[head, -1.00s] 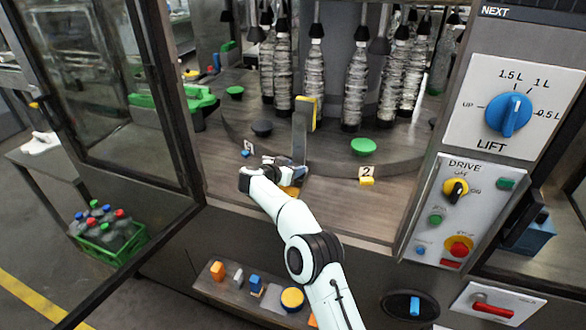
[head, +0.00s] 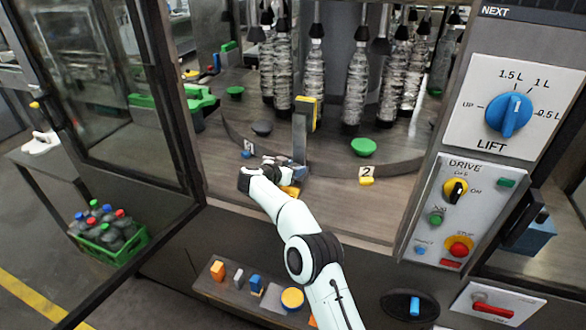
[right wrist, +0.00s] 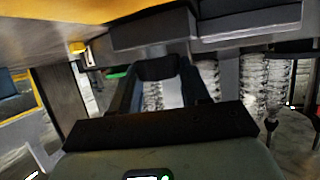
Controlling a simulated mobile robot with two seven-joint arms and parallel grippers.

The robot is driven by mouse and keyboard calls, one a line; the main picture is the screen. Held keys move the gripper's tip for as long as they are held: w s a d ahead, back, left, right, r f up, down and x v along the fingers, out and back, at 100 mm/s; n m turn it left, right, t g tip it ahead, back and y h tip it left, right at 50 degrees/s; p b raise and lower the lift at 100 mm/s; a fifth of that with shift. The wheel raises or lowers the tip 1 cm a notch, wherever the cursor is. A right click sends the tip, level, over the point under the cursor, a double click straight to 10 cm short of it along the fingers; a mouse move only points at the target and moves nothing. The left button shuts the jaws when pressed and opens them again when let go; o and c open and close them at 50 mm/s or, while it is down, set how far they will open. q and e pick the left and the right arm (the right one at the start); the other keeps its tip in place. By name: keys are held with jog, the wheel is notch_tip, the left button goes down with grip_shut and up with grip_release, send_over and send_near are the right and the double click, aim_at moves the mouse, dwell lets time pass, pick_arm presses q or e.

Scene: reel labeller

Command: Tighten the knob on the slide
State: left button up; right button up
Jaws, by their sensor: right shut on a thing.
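The slide is a grey upright (head: 299,138) with a yellow block (head: 309,112) at its top, standing at the front of the machine's deck. My right gripper (head: 284,168) is at the foot of this upright, small and partly covered by my own wrist. In the right wrist view its two dark fingers (right wrist: 158,88) reach up to a dark rounded piece (right wrist: 158,67), which looks like the knob, and are shut on it. The knob is hidden in the head view, so I cannot tell how far it is turned. My left gripper is not in view.
Clear bottles (head: 356,85) hang behind the upright. Green pucks (head: 363,147) and a dark puck (head: 261,129) sit on the round table. A drive panel (head: 455,212) is at right, an open glazed door (head: 110,90) at left. A shelf (head: 236,292) with small blocks lies below.

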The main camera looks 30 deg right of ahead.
jog(key=shift+a+f, duration=0.1)
dwell(0.3)
jog(key=o, duration=1.1)
jog(key=shift+c, duration=0.2)
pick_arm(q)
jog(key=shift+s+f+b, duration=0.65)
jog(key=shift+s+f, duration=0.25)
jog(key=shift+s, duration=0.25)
pick_arm(e)
jog(key=v, duration=1.3)
jog(key=shift+s+a, duration=0.2)
